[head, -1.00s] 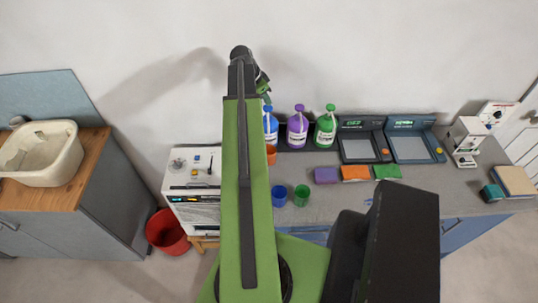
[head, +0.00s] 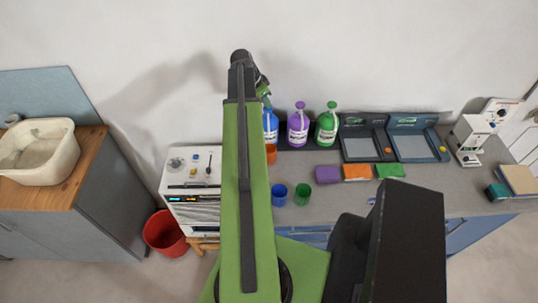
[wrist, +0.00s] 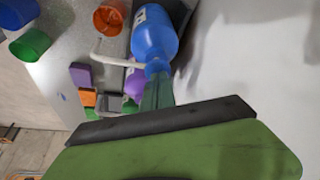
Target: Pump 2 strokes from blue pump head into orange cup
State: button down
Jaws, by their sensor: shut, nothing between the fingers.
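The blue bottle (head: 270,126) stands at the left of the pump bottle row, partly behind my arm. In the wrist view, its blue pump head (wrist: 157,68) is directly at the tips of my gripper (wrist: 157,84). The fingers are shut with nothing between them; they look to be at or touching the head, but contact is unclear. A pale spout (wrist: 112,62) sticks out from the head. The orange cup (head: 271,153) stands in front of the blue bottle, partly hidden by my arm. It also shows in the wrist view (wrist: 108,18); its contents cannot be made out.
A purple bottle (head: 298,128) and a green bottle (head: 327,127) stand to the right. A blue cup (head: 279,195) and a green cup (head: 303,194) stand nearer the counter's front. Coloured sponges (head: 357,172) lie further right. A white machine (head: 190,190) is on the left.

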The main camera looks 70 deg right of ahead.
dwell(0.3)
jog(key=shift+r+p, duration=1.6)
jog(key=shift+p, duration=0.15)
jog(key=shift+f, duration=0.15)
jog(key=shift+f+b, duration=1.6)
jog(key=shift+b, duration=0.15)
jog(key=shift+r, duration=0.1)
jog(key=shift+r+p, duration=1.65)
jog(key=shift+p, duration=0.1)
notch_tip(320, 180, up, 6)
jog(key=p, duration=0.6)
